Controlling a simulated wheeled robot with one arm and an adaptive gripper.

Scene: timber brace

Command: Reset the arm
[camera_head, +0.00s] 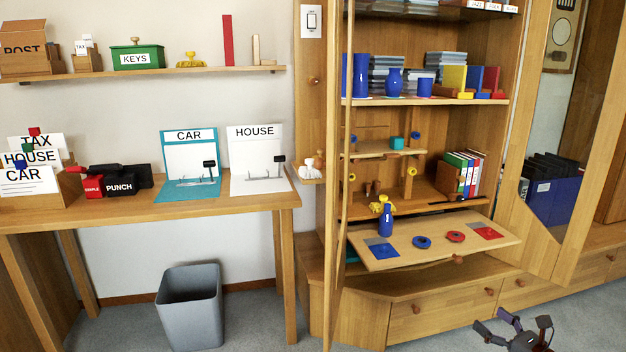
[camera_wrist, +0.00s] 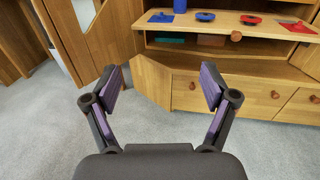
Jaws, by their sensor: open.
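My gripper (camera_head: 516,330) shows at the bottom right of the head view, low in front of the wooden cabinet (camera_head: 400,320) and above the grey carpet. In the wrist view my gripper (camera_wrist: 160,88) has its two purple-padded fingers spread wide apart. Nothing is between them, and they touch nothing that I can see. The cabinet drawers (camera_wrist: 235,93) and a fold-down shelf (camera_wrist: 228,24) are beyond the fingers.
The shelf (camera_head: 385,260) sticks out from the cabinet and carries a blue vase (camera_head: 386,220) and blue and red round pieces. Carpet (camera_wrist: 160,128) below my gripper is clear.

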